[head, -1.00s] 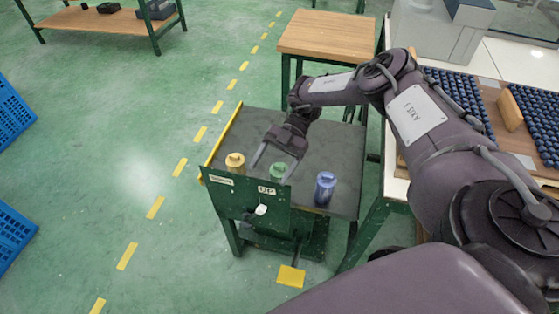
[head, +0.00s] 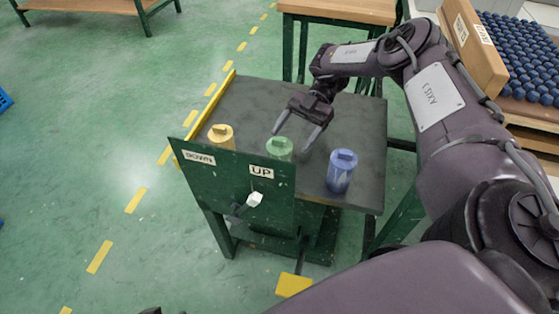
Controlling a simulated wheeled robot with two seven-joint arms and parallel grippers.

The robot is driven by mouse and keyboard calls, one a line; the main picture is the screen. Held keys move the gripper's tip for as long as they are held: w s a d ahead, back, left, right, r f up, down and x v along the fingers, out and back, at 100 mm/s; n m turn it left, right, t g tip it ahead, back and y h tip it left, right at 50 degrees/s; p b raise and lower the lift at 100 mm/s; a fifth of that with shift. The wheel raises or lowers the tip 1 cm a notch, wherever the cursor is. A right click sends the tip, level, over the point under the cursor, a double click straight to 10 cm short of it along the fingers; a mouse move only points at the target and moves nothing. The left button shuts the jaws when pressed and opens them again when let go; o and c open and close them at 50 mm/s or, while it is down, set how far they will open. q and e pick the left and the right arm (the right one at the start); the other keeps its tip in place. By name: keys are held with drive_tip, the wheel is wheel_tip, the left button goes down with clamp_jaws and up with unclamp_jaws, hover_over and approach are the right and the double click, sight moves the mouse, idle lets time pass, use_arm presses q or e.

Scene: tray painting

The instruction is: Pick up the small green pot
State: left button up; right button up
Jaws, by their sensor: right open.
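The small green pot (head: 279,148) stands on the dark top of the lift table (head: 345,108), partly hidden behind the green front panel. My right gripper (head: 294,141) is open just above and beyond the pot, its two fingers pointing down toward the front. One fingertip is near the pot's top and the other is to its right. I cannot tell whether the fingers touch the pot. My left gripper is not recognisable in the view.
A yellow pot (head: 221,137) stands to the left and a blue pot (head: 341,170) to the right. The green panel (head: 236,180) with UP and DOWN labels rises at the front edge. A wooden table (head: 340,10) stands behind. A box of dark blue balls (head: 516,60) is at right.

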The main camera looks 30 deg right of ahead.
sight(279, 158)
drive_tip(key=shift+x, duration=0.9)
drive_tip(key=x, duration=0.2)
drive_tip(key=b+x, duration=0.1)
drive_tip(key=shift+s+a+f, duration=0.2)
drive_tip(key=shift+s+f, duration=0.1)
drive_tip(key=shift+f, duration=0.1)
drive_tip(key=shift+x, duration=0.8)
drive_tip(key=shift+r, duration=0.1)
drive_tip(key=c, duration=0.8)
